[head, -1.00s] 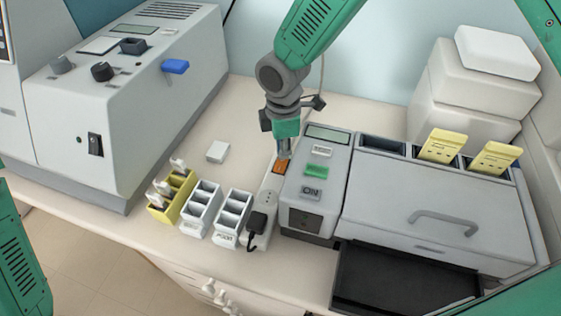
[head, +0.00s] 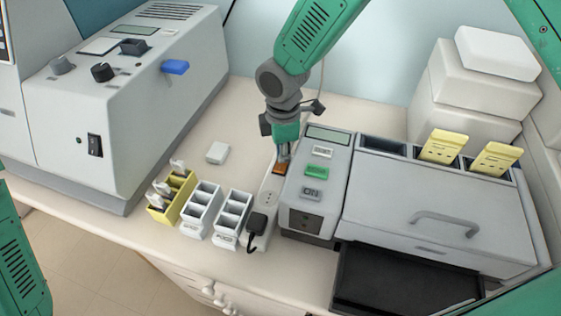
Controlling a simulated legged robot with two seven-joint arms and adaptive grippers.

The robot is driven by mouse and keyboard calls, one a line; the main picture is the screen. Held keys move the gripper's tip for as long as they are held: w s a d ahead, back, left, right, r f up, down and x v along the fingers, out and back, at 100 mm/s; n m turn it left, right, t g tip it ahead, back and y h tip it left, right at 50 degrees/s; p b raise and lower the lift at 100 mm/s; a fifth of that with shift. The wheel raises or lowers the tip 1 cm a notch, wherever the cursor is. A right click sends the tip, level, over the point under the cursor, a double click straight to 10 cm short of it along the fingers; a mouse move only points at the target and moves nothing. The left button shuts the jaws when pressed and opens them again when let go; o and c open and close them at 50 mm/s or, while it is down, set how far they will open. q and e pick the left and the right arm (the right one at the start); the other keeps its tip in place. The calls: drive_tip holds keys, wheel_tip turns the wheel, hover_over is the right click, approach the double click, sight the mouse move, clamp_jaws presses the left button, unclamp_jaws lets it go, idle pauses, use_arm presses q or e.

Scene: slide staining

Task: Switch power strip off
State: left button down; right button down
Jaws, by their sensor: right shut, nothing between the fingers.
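The white power strip (head: 268,194) lies on the bench, just left of the grey staining machine. Its orange-brown switch (head: 279,169) is at the far end and partly hidden by my gripper. A black plug (head: 257,223) sits in its near end. My right gripper (head: 283,155) points down over the switch, shut and empty; its tips are at the switch or just above it, and I cannot tell whether they touch. My left arm shows at the lower left edge, but its gripper is not in view.
The staining machine (head: 318,217) stands close on the right, with a black tray (head: 390,285) in front. White racks (head: 201,210) and a yellow rack (head: 171,198) stand left of the strip. A small white block (head: 217,153) lies behind them. A large grey instrument (head: 120,130) fills the left.

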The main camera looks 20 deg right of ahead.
drive_tip(key=shift+r+p, duration=2.95)
drive_tip(key=shift+r, duration=0.5)
drive_tip(key=shift+f, duration=0.1)
